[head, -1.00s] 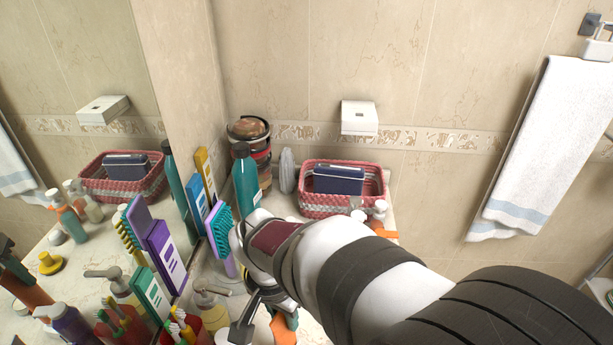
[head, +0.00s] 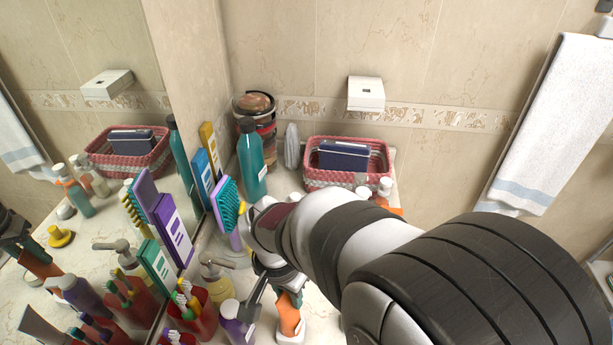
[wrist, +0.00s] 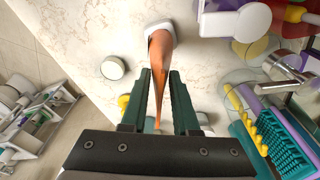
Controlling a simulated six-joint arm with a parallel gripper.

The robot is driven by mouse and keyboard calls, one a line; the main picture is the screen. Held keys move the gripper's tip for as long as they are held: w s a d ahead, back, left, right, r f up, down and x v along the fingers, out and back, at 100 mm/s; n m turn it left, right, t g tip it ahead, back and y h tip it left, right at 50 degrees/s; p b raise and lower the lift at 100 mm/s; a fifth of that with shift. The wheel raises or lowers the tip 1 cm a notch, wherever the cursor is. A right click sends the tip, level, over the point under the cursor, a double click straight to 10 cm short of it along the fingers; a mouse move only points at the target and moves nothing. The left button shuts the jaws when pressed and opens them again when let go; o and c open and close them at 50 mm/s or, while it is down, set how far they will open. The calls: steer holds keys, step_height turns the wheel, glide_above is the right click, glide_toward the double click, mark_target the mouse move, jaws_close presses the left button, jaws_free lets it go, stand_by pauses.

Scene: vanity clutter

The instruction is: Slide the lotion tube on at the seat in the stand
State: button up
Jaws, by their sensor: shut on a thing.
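The orange lotion tube (head: 289,316) stands near the front of the counter in the head view, below my gripper (head: 284,293), with a white piece (head: 290,338) at its lower end. In the wrist view the tube (wrist: 160,55) lies between the dark green fingers of my gripper (wrist: 161,80), which is shut on its narrow end. Its far end meets a white rounded-square piece (wrist: 160,29). I cannot tell whether this is the tube's cap or the stand's seat. My arm hides part of the counter.
A red cup of toothbrushes (head: 197,312), a purple bottle (head: 235,328) and a pump bottle (head: 215,280) crowd the left. A purple and teal brush (head: 229,205) stands behind. A woven basket (head: 316,181) is at the back. The wrist view shows bare counter (wrist: 85,25) left of the tube.

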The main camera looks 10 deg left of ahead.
steer(key=o, duration=0.9)
steer(key=r, duration=0.5)
steer(key=s+r, duration=0.1)
steer(key=r, duration=0.4)
steer(key=a+r, duration=0.1)
steer(key=r, duration=0.4)
steer(key=shift+s+r, duration=0.35)
steer(key=s+d+f, duration=0.2)
steer(key=s+d, duration=0.2)
steer(key=s, duration=0.1)
steer(key=s+d+f+g+y, duration=0.1)
steer(key=s+d+f, duration=0.2)
steer(key=s+d, duration=0.2)
steer(key=s+d+f+y, duration=0.1)
steer(key=s+d+f, duration=0.2)
steer(key=s+d, duration=0.1)
steer(key=shift+s+d+m, duration=0.4)
steer(key=shift+d, duration=0.35)
